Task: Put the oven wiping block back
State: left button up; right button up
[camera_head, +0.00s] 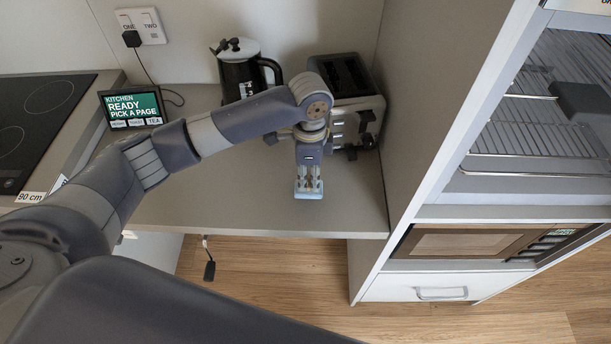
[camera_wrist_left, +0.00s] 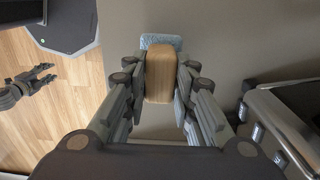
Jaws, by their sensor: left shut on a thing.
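The wiping block (camera_wrist_left: 160,72) has a tan wooden back and a light blue pad, which shows at its far end in the left wrist view. My left gripper (camera_head: 308,175) is shut on it, with a finger on each side of the wood. In the head view the wiping block (camera_head: 308,192) shows only in part below the fingers, over the counter near its front edge. I cannot tell whether it touches the counter. My right gripper (camera_wrist_left: 42,76) appears at the left of the left wrist view, over the floor, open and empty.
A toaster (camera_head: 349,88) and a black kettle (camera_head: 240,72) stand behind my left gripper. A small screen (camera_head: 133,107) stands at the left, beside the hob (camera_head: 40,115). A tall cabinet holds the oven racks (camera_head: 535,140) at right. The counter (camera_head: 220,200) is clear in front.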

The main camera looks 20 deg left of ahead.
pick_arm(q)
jog(key=shift+w+a, duration=0.55)
jog(key=shift+a, duration=0.15)
notch_tip(320, 180, down, 3)
jog(key=shift+s+d+r+p, duration=0.1)
jog(key=shift+p, duration=0.6)
jog(key=shift+f, duration=0.45)
jog(key=o, duration=0.7)
jog(key=shift+o, duration=1.3)
pick_arm(e)
jog(key=shift+w+r, duration=0.1)
jog(key=shift+r, duration=0.65)
jog(key=shift+w+d, duration=0.1)
jog(key=shift+w, duration=0.05)
pick_arm(q)
jog(key=shift+r, duration=0.5)
notch_tip(320, 180, up, 11)
jog(key=shift+r+b, duration=0.1)
jog(key=shift+b, duration=0.75)
pick_arm(e)
jog(key=shift+w+f, duration=0.15)
jog(key=shift+f, duration=0.65)
